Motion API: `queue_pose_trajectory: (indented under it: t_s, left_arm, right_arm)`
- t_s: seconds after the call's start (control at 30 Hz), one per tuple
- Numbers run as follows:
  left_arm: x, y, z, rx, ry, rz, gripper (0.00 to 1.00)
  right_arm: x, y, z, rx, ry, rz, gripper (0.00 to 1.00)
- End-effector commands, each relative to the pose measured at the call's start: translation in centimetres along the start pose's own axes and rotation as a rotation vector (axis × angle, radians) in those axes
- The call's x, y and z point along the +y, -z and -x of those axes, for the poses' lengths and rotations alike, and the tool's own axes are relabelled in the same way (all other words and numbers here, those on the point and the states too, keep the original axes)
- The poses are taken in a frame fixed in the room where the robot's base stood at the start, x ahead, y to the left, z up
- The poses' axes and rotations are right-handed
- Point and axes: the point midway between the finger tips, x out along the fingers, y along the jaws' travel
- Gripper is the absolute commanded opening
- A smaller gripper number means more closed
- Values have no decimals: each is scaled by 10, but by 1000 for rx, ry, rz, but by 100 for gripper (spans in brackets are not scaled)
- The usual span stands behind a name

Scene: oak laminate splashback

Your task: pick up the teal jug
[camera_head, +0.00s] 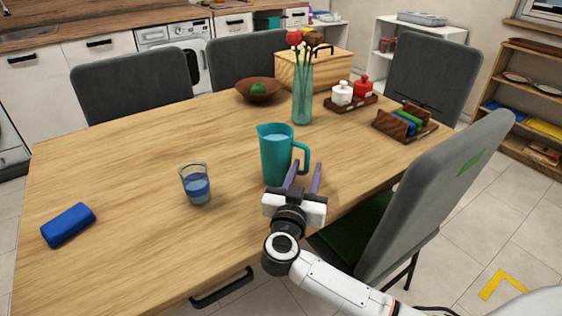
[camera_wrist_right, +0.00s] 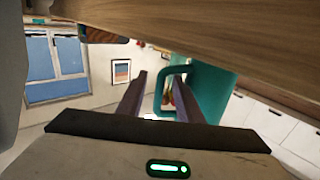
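The teal jug (camera_head: 275,158) stands upright on the table, with pale liquid showing at its top and its handle (camera_head: 305,158) toward the right. My right gripper (camera_head: 306,166) is open at the handle, its two purple fingers pointing at it. In the right wrist view the handle (camera_wrist_right: 160,94) shows between the spread fingers of my gripper (camera_wrist_right: 160,76), with the jug body (camera_wrist_right: 207,90) to the right. I cannot tell whether either finger touches the handle. My left gripper is not in view.
A glass of blue liquid (camera_head: 196,185) stands left of the jug, and a blue block (camera_head: 68,225) lies farther left. A flower vase (camera_head: 302,95) stands behind the jug. A grey chair (camera_head: 430,190) is close on the right. The table's left middle is clear.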

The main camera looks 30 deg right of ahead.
Motion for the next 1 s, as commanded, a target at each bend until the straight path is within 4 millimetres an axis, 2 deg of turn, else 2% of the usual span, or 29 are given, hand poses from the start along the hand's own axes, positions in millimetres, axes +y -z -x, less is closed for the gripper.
queue_pose_trajectory:
  t_s: [0.13, 0.37, 0.57, 1.0]
  left_arm:
    - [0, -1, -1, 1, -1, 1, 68]
    - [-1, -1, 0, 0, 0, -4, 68]
    - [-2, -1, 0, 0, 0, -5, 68]
    - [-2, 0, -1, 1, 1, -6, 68]
  right_arm:
    - [0, 0, -13, 0, 1, 0, 33]
    - [0, 0, -14, -1, 1, -1, 33]
    - [0, 0, -14, -1, 1, -1, 0]
    - [-1, 0, -14, -1, 1, 0, 0]
